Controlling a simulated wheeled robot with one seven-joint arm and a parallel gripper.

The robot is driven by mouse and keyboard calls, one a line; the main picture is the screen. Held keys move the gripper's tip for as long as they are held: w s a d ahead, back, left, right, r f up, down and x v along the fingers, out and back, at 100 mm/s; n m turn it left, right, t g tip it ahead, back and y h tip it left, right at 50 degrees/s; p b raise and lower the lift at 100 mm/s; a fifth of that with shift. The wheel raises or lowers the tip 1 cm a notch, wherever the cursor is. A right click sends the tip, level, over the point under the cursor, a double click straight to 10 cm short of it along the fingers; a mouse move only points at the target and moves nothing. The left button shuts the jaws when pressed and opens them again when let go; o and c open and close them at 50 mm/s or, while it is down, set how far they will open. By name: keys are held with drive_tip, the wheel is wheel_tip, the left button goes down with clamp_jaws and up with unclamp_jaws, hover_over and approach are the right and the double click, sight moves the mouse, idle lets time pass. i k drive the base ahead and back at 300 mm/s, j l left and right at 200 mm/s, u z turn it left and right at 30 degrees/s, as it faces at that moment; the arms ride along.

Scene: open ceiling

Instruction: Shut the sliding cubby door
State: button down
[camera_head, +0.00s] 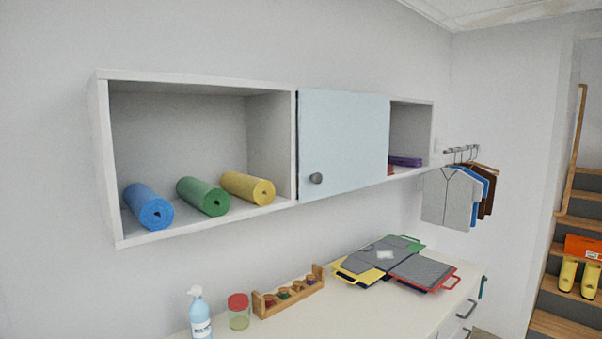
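The sliding cubby door (345,143) is a pale blue panel with a dark round knob (316,178) near its lower left corner. It is on the front of the white wall cubby (207,218). The door covers the middle part of the cubby. The left compartment is open and holds a blue roll (149,206), a green roll (203,196) and a yellow roll (248,188). A gap at the right end is also open, with a purple item (405,161) and part of a red item showing. My gripper is not in view.
Clothes (458,196) hang at the right, near wooden stairs (565,249). Space before the door looks clear.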

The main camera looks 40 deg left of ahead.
sight(344, 137)
drive_tip(key=i+u, duration=0.2)
drive_tip(key=u, duration=0.2)
drive_tip(key=i+l+u, duration=0.15)
drive_tip(key=u, duration=0.25)
drive_tip(key=i+l+u, duration=0.15)
drive_tip(key=u, duration=0.25)
drive_tip(key=i+l+u, duration=0.15)
drive_tip(key=u, duration=0.25)
drive_tip(key=i+l+u, duration=0.1)
drive_tip(key=l+u, duration=0.15)
drive_tip(key=u, duration=0.15)
